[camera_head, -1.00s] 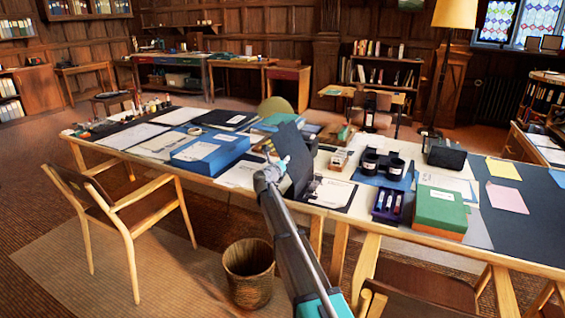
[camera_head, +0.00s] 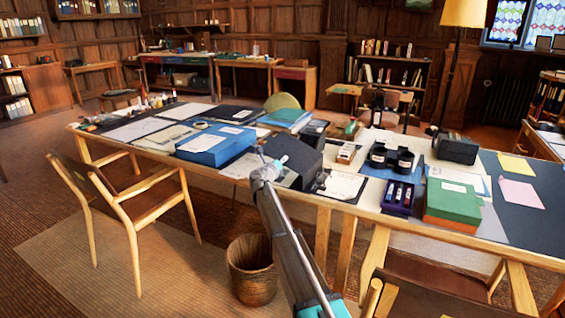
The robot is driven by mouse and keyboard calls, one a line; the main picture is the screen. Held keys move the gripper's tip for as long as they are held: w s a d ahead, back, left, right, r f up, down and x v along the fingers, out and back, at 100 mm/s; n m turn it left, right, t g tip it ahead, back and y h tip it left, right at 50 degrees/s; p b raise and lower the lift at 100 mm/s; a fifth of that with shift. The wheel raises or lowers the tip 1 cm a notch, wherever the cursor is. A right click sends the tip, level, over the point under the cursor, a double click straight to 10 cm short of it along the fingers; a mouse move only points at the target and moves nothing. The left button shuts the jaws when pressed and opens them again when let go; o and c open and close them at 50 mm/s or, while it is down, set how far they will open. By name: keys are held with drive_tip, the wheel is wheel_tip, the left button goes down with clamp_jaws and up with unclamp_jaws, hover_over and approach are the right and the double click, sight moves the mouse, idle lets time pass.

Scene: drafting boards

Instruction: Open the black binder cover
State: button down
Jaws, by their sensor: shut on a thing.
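The black binder's cover (camera_head: 301,161) is a dark panel standing tilted up from the table's near edge, in the middle of the head view. My gripper (camera_head: 277,161) is at the cover's left side and is shut on it; the fingertips are small and partly hidden. A white printed sheet (camera_head: 340,185) on a dark backing lies just right of the cover. The binder's rings and spine are hidden, and the exact angle of the cover is hard to tell.
A blue box (camera_head: 214,147) is left of the binder. Black cups (camera_head: 390,157), a purple tray (camera_head: 398,197) and a green box (camera_head: 452,205) are to its right. A wooden chair (camera_head: 130,200) and a wicker basket (camera_head: 252,272) stand in front of the table.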

drive_tip(key=shift+a+f+b, duration=0.2)
drive_tip(key=shift+f+b, duration=0.15)
drive_tip(key=shift+f, duration=0.15)
drive_tip(key=shift+a+f+b, duration=0.15)
drive_tip(key=shift+f+b, duration=0.2)
drive_tip(key=shift+f, duration=0.15)
drive_tip(key=shift+w, duration=0.1)
drive_tip(key=c, duration=0.9)
unclamp_jaws()
drive_tip(key=shift+o, duration=0.2)
drive_tip(key=shift+a, duration=0.1)
drive_tip(key=shift+s+a, duration=0.3)
drive_tip(key=shift+s, duration=0.35)
drive_tip(key=v, duration=1)
drive_tip(key=shift+s, duration=0.15)
drive_tip(key=shift+a, duration=0.15)
